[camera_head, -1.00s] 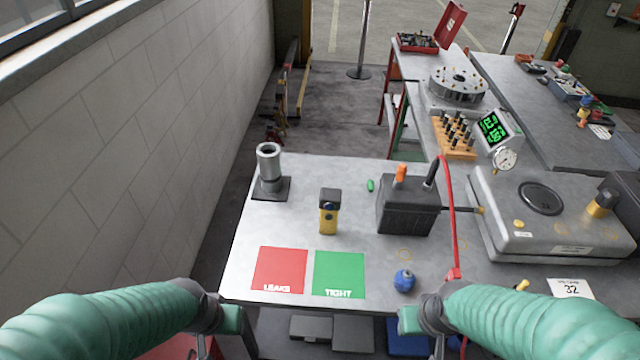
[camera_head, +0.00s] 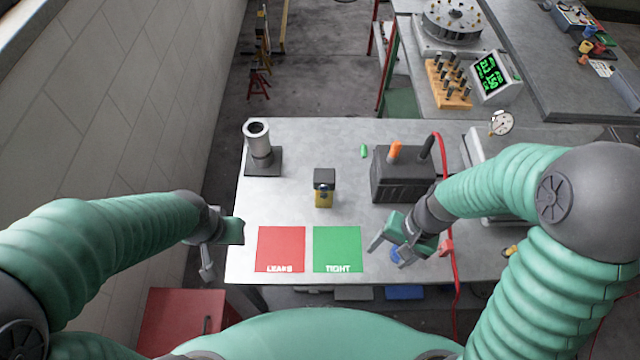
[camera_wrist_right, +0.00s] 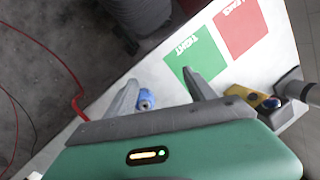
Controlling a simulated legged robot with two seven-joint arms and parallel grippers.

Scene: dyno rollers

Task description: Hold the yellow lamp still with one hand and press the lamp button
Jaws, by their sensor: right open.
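My right gripper (camera_head: 386,246) is open and empty, right of the green mat and in front of the black box, apart from the lamp. My left gripper (camera_head: 218,250) is at the table's left edge, left of the red mat. Its jaws are seen at an angle and I cannot tell whether they are open.
A red LEAKS mat (camera_head: 281,248) and a green TIGHT mat (camera_head: 337,248) lie in front of the lamp. A blue ball-like object (camera_wrist_right: 146,98) is near my right gripper. A metal cylinder stand (camera_head: 262,148), a black box (camera_head: 400,175) and a red hose (camera_head: 450,200) stand around.

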